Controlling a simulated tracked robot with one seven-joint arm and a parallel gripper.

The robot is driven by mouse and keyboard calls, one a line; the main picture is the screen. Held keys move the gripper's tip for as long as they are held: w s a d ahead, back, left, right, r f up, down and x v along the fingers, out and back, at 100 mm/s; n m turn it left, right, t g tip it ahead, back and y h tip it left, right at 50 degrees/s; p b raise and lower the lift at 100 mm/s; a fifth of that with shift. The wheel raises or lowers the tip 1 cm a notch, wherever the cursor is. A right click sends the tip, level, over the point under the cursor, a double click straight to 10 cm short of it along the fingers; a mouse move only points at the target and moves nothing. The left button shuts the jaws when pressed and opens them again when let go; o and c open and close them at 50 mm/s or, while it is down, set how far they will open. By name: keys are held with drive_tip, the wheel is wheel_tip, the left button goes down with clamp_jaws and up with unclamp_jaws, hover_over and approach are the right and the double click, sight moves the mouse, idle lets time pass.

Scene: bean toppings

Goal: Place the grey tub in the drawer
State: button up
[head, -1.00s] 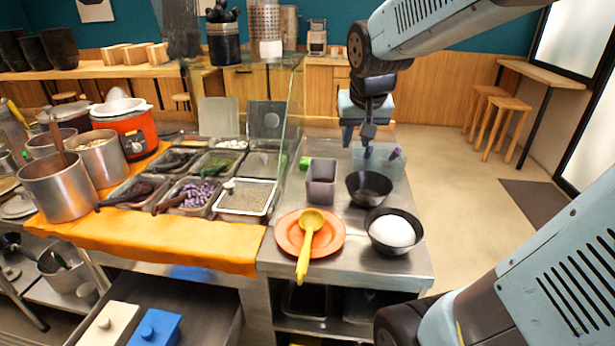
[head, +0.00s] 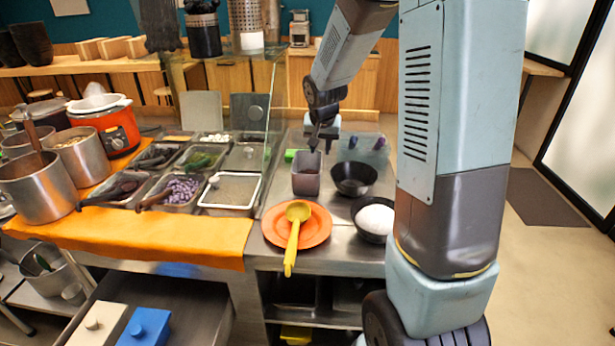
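The grey tub (head: 306,182) is a square, upright container on the steel counter, behind the orange plate, left of a black bowl. My gripper (head: 321,147) points down at the tub's back rim. Its fingers look parted, one near the rim and one to the right. Whether they touch the tub is hard to see. The drawer (head: 195,312) is pulled out at the lower left, below the orange cloth. A white box (head: 95,325) and a blue box (head: 146,327) are in its front left part; its right part looks bare.
An orange plate (head: 318,232) with a yellow ladle (head: 294,240) lies in front of the tub. A black bowl (head: 353,180) and a bowl of white food (head: 376,220) stand to the right. A glass pane (head: 272,110) rises left of the tub, beside topping trays.

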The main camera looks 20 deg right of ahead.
drive_tip(key=x, duration=0.7)
drive_tip(key=shift+s+d+x, duration=0.1)
drive_tip(key=shift+s+x, duration=0.05)
drive_tip(key=shift+x, duration=0.75)
drive_tip(key=shift+s+d+x, duration=0.1)
drive_tip(key=shift+s+x, duration=0.05)
drive_tip(key=shift+x, duration=0.75)
drive_tip(key=shift+s+x, duration=0.15)
drive_tip(key=shift+x, duration=0.7)
drive_tip(key=shift+f, duration=0.15)
drive_tip(key=shift+c, duration=0.3)
clamp_jaws()
